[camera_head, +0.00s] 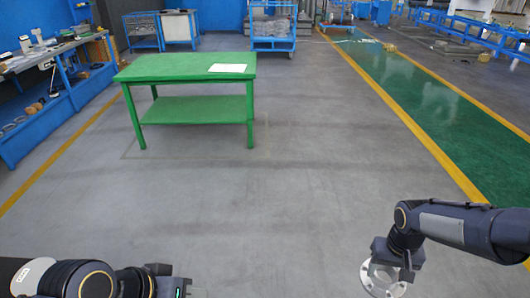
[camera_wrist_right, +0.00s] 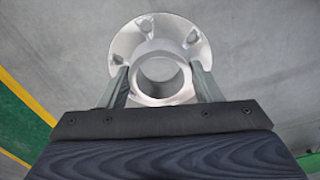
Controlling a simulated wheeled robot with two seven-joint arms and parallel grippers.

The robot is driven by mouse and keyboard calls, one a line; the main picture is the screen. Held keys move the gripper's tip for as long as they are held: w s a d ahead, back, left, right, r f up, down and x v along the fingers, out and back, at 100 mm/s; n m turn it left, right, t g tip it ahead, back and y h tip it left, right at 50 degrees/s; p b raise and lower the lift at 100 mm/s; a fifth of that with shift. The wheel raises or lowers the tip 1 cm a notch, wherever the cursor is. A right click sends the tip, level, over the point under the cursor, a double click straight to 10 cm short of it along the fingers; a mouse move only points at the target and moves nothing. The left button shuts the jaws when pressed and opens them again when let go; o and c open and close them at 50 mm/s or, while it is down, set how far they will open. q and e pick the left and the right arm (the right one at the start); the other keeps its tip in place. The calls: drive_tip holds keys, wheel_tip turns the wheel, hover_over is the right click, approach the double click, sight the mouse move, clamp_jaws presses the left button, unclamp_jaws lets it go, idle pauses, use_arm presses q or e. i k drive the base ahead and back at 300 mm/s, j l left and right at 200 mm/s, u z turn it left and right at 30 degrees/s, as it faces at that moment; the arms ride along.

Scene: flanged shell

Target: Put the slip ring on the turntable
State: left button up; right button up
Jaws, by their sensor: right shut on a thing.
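The slip ring is a silvery flanged shell (camera_head: 383,279) at the lower right of the head view. My right gripper (camera_head: 391,266) is shut on it and holds it over the floor. In the right wrist view the fingers of my right gripper (camera_wrist_right: 162,85) press on both sides of its round collar (camera_wrist_right: 162,56), with the holed flange beyond. My left gripper (camera_head: 180,287) is at the bottom edge of the head view, partly cut off; its jaws do not show clearly. I cannot make out a turntable in either view.
A green table (camera_head: 185,68) with a lower shelf stands ahead, left of centre, with a white sheet (camera_head: 227,68) on top. A blue workbench (camera_head: 60,95) with tools is at the left. Blue carts (camera_head: 273,35) stand behind. The grey floor between me and the table is clear.

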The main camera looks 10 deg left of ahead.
sight(34, 277)
drive_tip(key=i+l+u, duration=0.3)
drive_tip(key=i, duration=0.25)
drive_tip(key=i+l+u, duration=0.2)
drive_tip(key=i+u, duration=0.15)
drive_tip(key=i, duration=0.15)
drive_tip(key=u, duration=2.15)
